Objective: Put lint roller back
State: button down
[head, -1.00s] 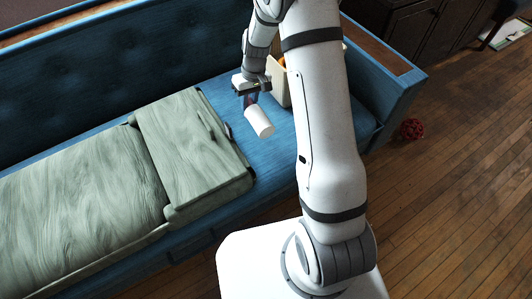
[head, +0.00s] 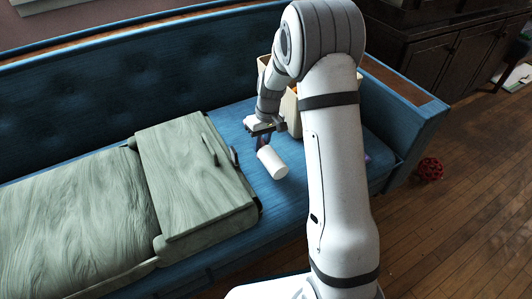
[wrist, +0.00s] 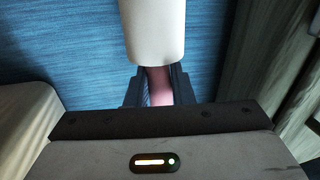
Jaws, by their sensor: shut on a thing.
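The lint roller has a white cylinder head (head: 272,162) and a darker handle. My gripper (head: 262,138) is shut on the handle, with the white head sticking out below the jaws, tilted down to the right. In the wrist view the white head (wrist: 152,32) points away from me, and the pinkish handle (wrist: 158,85) is between the dark fingers (wrist: 158,92). The roller appears held above the blue sofa seat (head: 230,118), between the green wooden cabinet and a tan box. I cannot tell its exact height.
The green wooden cabinet (head: 190,185) with dark handles lies on the sofa at left. A tan box (head: 292,112), partly hidden by my arm, stands behind my gripper. A red ball (head: 430,168) is on the floor at right. Dark cabinets (head: 450,65) stand behind.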

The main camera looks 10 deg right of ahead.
aim_at(261, 150)
notch_tip(261, 150, down, 3)
jog(key=shift+f+b, duration=0.15)
jog(key=shift+b, duration=0.3)
jog(key=shift+f, duration=0.1)
jog(key=c, duration=1.3)
grip_release()
jog(key=shift+o, duration=0.2)
